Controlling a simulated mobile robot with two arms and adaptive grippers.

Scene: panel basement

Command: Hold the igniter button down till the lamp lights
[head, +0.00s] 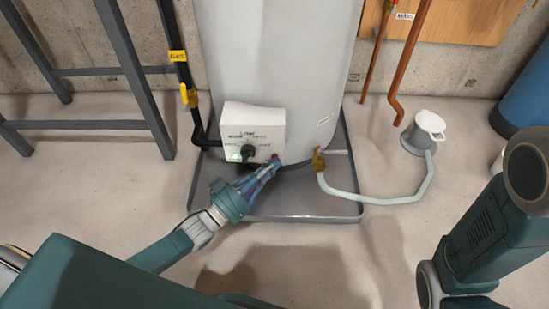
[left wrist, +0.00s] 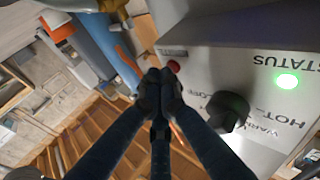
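The white control box (head: 252,131) is on the front of the grey water heater (head: 275,60). It carries a black knob (head: 248,151) and a status lamp (head: 236,157), which glows bright green in the left wrist view (left wrist: 287,80). The red igniter button (head: 275,155) is at the box's lower right corner; it also shows in the left wrist view (left wrist: 173,66), just past my fingertips. My left gripper (head: 273,164) is shut with nothing between its fingers, its tips at the button. I cannot tell whether they touch it. My right gripper is out of view.
The heater stands in a grey drip tray (head: 290,208). A pale hose (head: 375,198) runs from a brass drain valve (head: 318,162) to a grey bucket (head: 420,138). A black gas pipe (head: 180,75) with a yellow valve is left of the box. A dark metal rack (head: 130,70) stands further left.

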